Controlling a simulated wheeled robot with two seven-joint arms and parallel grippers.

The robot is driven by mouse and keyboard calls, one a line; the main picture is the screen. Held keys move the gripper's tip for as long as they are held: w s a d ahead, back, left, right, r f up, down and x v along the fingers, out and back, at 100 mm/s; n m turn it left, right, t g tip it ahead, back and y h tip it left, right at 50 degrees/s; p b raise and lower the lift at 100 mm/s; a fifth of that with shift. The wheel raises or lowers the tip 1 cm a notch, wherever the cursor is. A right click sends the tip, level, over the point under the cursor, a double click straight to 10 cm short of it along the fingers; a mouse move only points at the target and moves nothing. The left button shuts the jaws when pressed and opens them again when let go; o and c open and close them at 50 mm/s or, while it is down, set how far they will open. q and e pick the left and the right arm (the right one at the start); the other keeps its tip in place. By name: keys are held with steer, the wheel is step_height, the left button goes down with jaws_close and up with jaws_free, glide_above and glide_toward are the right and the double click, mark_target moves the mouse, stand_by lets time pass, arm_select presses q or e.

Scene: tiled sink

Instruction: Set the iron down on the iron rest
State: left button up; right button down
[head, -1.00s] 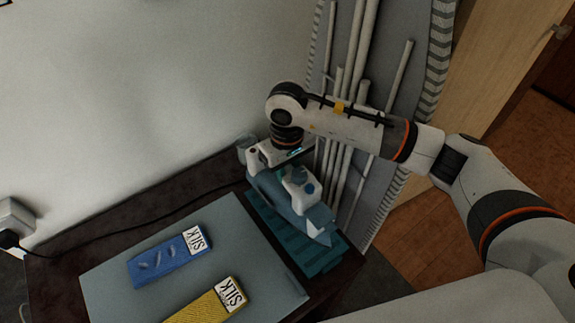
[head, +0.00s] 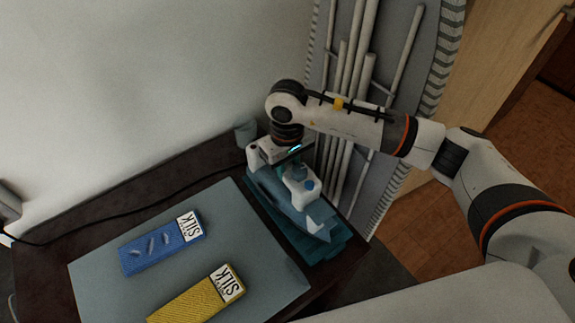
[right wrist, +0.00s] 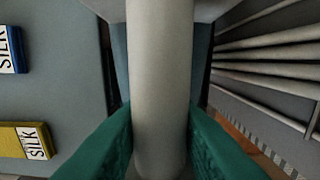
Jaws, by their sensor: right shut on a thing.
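The iron (head: 272,188) has a blue-grey body and a white handle. It lies along the teal iron rest (head: 325,252) in the head view, covering most of it. I cannot tell whether its sole touches the rest or hovers just above. My right gripper (head: 297,170) is above the iron, shut on its handle. In the right wrist view, the pale handle (right wrist: 160,75) runs between the green fingers of my right gripper (right wrist: 160,145). My left gripper is in neither view.
A grey mat (head: 100,285) left of the rest holds a blue SILK box (head: 150,250) and a yellow SILK box (head: 190,302). A grey panel with pale rods (head: 345,90) stands close on the right.

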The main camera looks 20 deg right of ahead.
steer(key=shift+f+b, duration=0.2)
steer(key=shift+b, duration=0.3)
stand_by(0.6)
steer(key=c, duration=1.1)
jaws_free()
steer(key=shift+f, duration=0.2)
step_height(320, 180, up, 12)
steer(key=shift+r+b, duration=0.15)
steer(key=shift+b, duration=0.65)
